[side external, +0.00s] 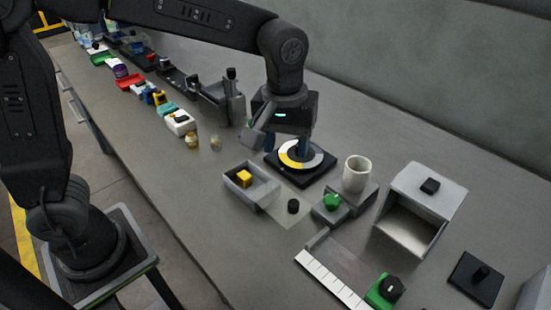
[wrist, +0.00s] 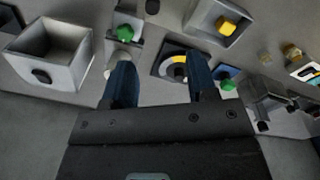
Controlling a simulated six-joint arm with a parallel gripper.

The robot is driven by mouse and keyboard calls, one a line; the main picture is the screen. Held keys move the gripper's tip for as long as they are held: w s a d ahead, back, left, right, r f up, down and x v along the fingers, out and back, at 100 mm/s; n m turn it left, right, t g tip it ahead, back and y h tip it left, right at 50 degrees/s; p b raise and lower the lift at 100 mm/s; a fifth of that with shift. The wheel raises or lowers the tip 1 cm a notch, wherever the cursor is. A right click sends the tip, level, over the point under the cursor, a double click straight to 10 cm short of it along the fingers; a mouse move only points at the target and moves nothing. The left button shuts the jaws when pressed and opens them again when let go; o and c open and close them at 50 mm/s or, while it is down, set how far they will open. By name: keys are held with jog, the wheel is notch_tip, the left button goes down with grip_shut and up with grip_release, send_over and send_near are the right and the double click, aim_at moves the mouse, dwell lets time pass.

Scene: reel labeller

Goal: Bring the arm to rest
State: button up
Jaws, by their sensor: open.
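My gripper (side external: 285,142) hangs over the reel labeller, a dark square base with a round yellow, white and grey disc (side external: 302,154). In the wrist view my gripper (wrist: 160,80) shows two blue fingers spread apart, with nothing between them. The disc (wrist: 178,68) shows beyond and between the fingers there. In the side view the fingers partly cover the disc, and I cannot tell whether they touch it.
A grey tray (side external: 237,187) with a yellow block (side external: 243,179), a white mug (side external: 356,173), a green knob (side external: 332,202) and an open grey box (side external: 386,222) stand nearby. Several small items line the bench toward the back left. A grey wall (side external: 440,60) runs behind.

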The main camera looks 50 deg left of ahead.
jog(key=s+a+r+m+t, duration=0.3)
jog(key=s+a+m+t, duration=0.2)
jog(key=s+a, duration=0.7)
jog(key=s+m, duration=0.1)
jog(key=s, duration=0.2)
